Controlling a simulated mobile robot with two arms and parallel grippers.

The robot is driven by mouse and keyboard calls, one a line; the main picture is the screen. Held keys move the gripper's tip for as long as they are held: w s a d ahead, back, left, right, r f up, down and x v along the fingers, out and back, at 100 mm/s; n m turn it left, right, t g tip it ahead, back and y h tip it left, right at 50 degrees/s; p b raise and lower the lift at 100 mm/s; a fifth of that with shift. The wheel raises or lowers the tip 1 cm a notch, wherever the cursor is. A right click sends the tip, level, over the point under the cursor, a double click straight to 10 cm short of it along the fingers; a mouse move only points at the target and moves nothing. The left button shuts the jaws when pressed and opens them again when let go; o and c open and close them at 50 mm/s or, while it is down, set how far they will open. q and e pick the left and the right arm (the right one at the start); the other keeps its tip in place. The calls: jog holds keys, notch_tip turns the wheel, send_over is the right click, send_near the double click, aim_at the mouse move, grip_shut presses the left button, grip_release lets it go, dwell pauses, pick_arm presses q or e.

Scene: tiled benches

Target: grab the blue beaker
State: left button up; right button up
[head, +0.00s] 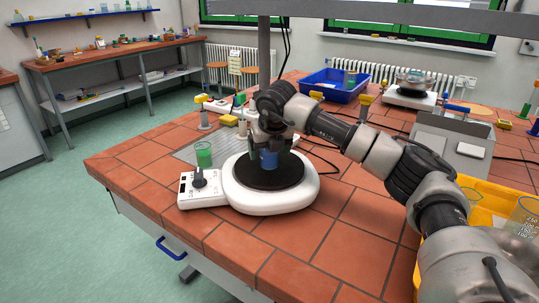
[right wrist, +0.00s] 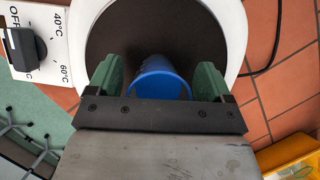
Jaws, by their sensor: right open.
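The blue beaker (head: 268,161) stands on the dark round plate of the white hot plate (head: 306,190). My right gripper (head: 270,150) reaches down over it and hides its upper part in the head view. In the right wrist view the blue beaker (right wrist: 158,76) lies between the two green fingers of my right gripper (right wrist: 157,84), one on each side. The jaws are open, and the fingers look close to the beaker's sides without clearly gripping it. My left gripper is not in view.
A beaker with green content (head: 203,155) stands left of the hot plate, behind its control box (head: 200,190). A blue crate (head: 334,88) and a balance (head: 410,97) stand farther back. A yellow tray (head: 487,204) with glassware is at the right. Front tiles are clear.

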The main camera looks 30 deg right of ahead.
jog(key=c, duration=1.1)
jog(key=shift+o, duration=0.2)
